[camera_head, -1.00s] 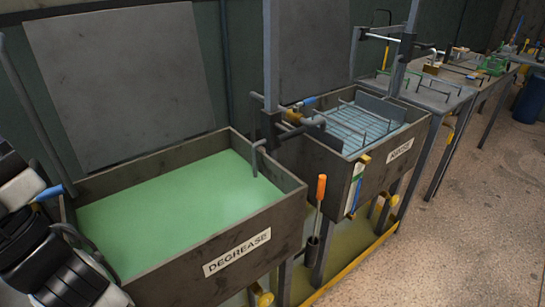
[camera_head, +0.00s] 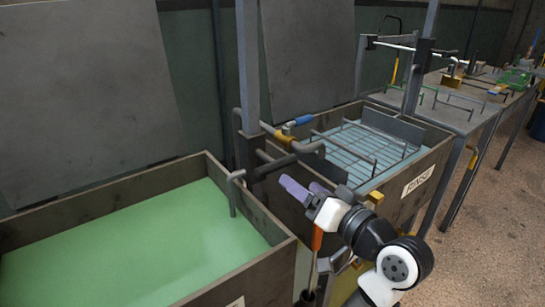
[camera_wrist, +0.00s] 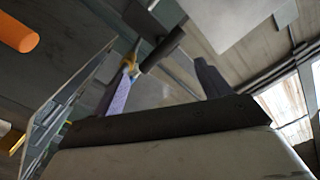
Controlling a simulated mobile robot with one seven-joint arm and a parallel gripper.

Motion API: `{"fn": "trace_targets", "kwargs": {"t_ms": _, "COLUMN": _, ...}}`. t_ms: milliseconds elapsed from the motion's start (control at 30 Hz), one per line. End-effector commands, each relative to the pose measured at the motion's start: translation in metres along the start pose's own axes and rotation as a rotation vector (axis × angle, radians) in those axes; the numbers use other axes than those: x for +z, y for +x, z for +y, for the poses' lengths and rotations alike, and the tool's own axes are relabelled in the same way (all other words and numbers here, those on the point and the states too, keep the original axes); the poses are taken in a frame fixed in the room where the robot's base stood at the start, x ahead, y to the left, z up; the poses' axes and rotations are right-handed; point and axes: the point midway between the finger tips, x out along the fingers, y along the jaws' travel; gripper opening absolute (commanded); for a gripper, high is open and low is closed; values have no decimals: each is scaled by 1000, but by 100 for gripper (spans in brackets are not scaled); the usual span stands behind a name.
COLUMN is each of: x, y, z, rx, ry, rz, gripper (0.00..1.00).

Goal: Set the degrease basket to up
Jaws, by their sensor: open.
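The degrease tank (camera_head: 262,262) stands at the left, filled with green liquid (camera_head: 130,250). No basket shows above the liquid; one hooked grey rod (camera_head: 234,195) dips into it at the right end. A dark carriage (camera_head: 250,155) sits low on the upright post (camera_head: 248,70) behind the tank, with a dark handle bar (camera_head: 278,163) sticking out. My gripper (camera_head: 294,187) is just below and right of this bar, apart from it. In the wrist view my gripper (camera_wrist: 167,64) is open, with the dark bar (camera_wrist: 162,48) beyond and between its purple fingers.
The rinse tank (camera_head: 420,185) holds a raised wire basket (camera_head: 365,148) at the right. A blue-handled valve (camera_head: 298,122) sits on the pipe between the tanks. An orange-handled tool (camera_head: 317,238) stands close to my wrist. Tables (camera_head: 455,110) lie beyond; the floor at right is clear.

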Motion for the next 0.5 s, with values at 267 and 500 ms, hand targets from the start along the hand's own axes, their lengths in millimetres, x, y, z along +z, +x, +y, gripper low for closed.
{"fn": "trace_targets", "kwargs": {"t_ms": 267, "x": 0, "y": 50, "z": -3, "rx": -6, "ry": 2, "rz": -6, "gripper": 76}}
{"fn": "trace_targets", "kwargs": {"t_ms": 500, "x": -1, "y": 100, "z": -3, "rx": -6, "ry": 1, "rz": -4, "gripper": 76}}
